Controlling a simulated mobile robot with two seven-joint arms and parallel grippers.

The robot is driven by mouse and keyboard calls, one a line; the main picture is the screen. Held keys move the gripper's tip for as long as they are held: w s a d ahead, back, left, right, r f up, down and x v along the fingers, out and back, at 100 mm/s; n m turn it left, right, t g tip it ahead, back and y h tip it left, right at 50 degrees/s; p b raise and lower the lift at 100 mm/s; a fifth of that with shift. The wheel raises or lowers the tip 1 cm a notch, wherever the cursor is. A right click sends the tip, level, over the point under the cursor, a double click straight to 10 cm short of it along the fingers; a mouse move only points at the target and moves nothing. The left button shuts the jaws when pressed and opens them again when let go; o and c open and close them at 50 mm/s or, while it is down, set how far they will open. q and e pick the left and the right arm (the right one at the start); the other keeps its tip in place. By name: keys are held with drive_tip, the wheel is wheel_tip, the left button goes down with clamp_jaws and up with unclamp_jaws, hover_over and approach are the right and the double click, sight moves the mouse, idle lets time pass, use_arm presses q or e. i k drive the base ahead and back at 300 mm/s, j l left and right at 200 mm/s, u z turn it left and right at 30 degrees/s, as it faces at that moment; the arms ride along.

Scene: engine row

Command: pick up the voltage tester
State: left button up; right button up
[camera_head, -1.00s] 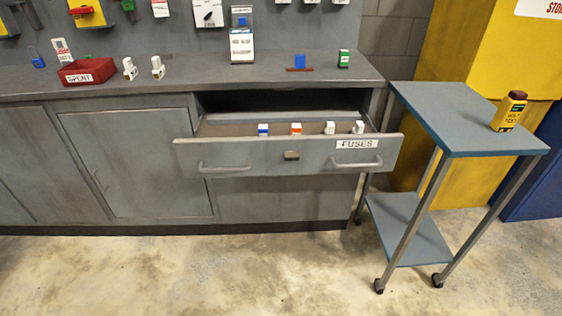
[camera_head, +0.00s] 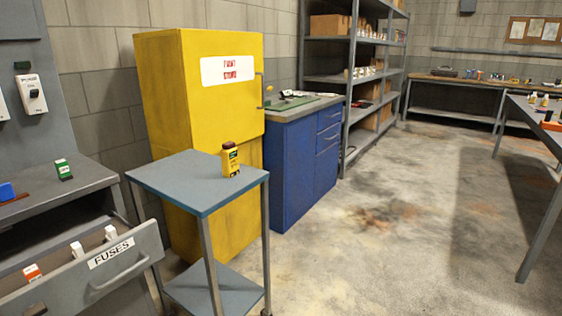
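The voltage tester (camera_head: 231,160) is a small yellow block with a dark brown top and dark lettering. It stands upright on the blue-grey top of a wheeled trolley (camera_head: 171,177), towards the right side of that top. Nothing touches or covers it. Neither of my grippers shows in the head view.
An open drawer labelled FUSES (camera_head: 115,262) juts out left of the trolley, below the grey workbench (camera_head: 88,181). A yellow cabinet (camera_head: 195,95) stands close behind the trolley, with a blue cabinet (camera_head: 290,170) beyond. The floor (camera_head: 350,240) to the right is clear.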

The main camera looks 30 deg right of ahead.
sight(229, 158)
drive_tip(key=z, duration=0.75)
